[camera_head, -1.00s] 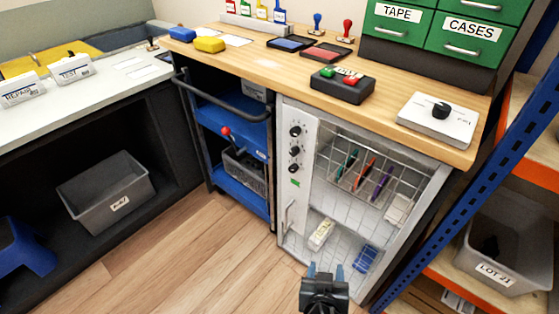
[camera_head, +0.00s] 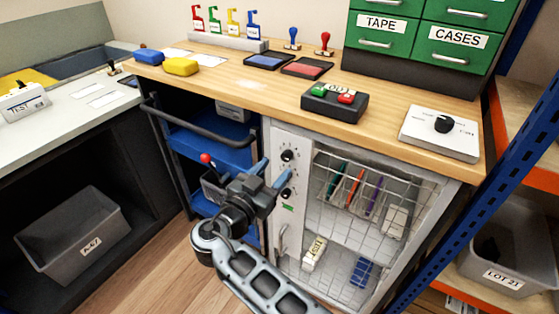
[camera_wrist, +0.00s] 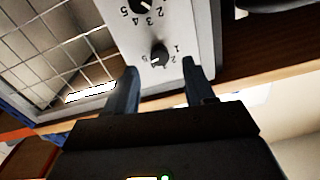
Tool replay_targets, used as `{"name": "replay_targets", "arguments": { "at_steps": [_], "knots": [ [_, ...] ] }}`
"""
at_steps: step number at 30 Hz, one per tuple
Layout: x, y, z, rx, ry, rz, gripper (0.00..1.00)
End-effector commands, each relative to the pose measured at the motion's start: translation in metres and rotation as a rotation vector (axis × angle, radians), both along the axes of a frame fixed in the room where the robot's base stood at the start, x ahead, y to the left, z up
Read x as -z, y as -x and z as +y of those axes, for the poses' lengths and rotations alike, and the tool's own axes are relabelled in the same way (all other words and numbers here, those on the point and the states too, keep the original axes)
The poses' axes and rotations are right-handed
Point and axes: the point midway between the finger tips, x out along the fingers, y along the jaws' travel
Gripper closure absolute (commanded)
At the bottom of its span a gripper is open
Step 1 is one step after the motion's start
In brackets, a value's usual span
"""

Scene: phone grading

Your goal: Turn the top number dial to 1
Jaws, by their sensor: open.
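The top number dial (camera_head: 288,155) is a round black knob on the light grey panel (camera_head: 290,139) at the left of the cabinet front. In the wrist view, which is upside down, this dial (camera_wrist: 158,55) shows a white mark and printed numbers beside it. A second dial (camera_head: 286,172) sits below it and is partly seen in the wrist view (camera_wrist: 143,4). My gripper (camera_head: 270,175) is open and empty in front of the panel. In the wrist view its fingertips (camera_wrist: 160,76) are on either side of the top dial's line, seemingly short of it.
A wooden worktop (camera_head: 240,84) overhangs the panel. A blue cart (camera_head: 215,145) with a dark handle stands at left. A blue post (camera_head: 470,200) rises at right.

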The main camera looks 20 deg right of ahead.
Motion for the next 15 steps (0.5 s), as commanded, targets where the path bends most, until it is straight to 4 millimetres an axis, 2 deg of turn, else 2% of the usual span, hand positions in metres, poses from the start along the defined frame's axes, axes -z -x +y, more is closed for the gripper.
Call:
{"name": "replay_targets", "arguments": {
  "at_steps": [6,15],
  "knots": [
    [-0.001,-0.018,-0.025,0.001,0.000,0.001,0.46],
    [0.001,-0.026,-0.034,-0.001,-0.001,0.002,0.46]
  ]
}}
